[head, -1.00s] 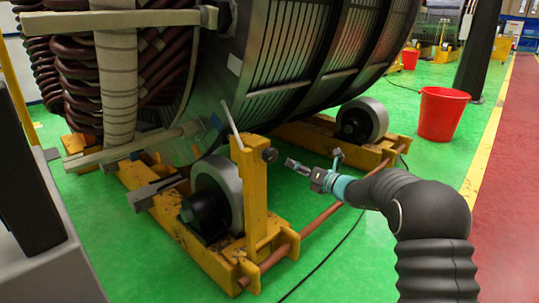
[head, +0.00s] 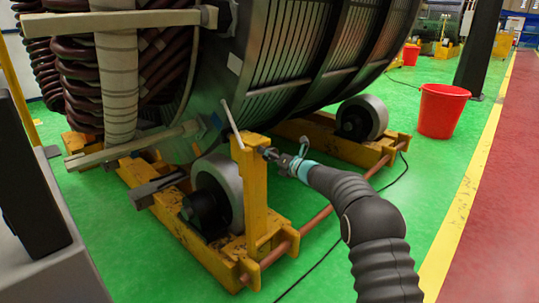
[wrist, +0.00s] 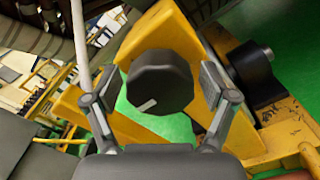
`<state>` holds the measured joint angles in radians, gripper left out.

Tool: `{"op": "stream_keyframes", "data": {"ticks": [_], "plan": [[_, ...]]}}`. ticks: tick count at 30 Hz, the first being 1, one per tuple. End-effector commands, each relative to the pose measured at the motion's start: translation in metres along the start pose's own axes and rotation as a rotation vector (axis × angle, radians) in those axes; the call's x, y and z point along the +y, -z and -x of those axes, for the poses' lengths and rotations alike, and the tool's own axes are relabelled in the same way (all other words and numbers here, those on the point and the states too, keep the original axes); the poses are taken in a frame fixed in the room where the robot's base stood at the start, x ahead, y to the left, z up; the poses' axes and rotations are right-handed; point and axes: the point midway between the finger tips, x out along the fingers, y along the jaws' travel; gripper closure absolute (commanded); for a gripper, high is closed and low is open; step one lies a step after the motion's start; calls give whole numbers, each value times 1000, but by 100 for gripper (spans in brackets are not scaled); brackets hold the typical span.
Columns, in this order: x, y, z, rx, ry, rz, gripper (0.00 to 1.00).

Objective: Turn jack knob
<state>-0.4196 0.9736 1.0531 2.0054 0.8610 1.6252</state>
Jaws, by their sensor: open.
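The jack knob is a dark, many-sided knob (wrist: 160,82) with a pale mark near its lower edge, in the middle of the wrist view. It is on the yellow upright post (head: 252,190) of the roller stand. My gripper (wrist: 158,88) is open, with one finger on each side of the knob and gaps showing between the fingers and the knob. In the head view my gripper (head: 271,153) is at the right side of the post top and hides most of the knob. A thin pale rod (head: 231,124) leans up beside the post.
The large stator (head: 275,75) rests above grey rollers (head: 362,118) on the yellow frame. A copper-coloured bar (head: 316,221) runs along the frame's near side. A red bucket (head: 443,110) stands right on open green floor.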

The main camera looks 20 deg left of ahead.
Motion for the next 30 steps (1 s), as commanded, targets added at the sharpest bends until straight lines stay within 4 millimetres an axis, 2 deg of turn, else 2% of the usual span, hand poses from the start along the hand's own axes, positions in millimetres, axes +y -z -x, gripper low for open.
{"op": "stream_keyframes", "data": {"ticks": [6, 8, 12, 14, 23, 30], "plan": [[0, 0, 0, 0, 0, 0, 16], [0, 0, 0, 0, 0, 0, 29], [0, 0, 0, 0, 0, 0, 64], [0, 0, 0, -1, 0, 0, 77], [-1, 0, 1, -1, 0, 24, 77], [-2, 2, 0, -2, -1, 142, 77]]}}
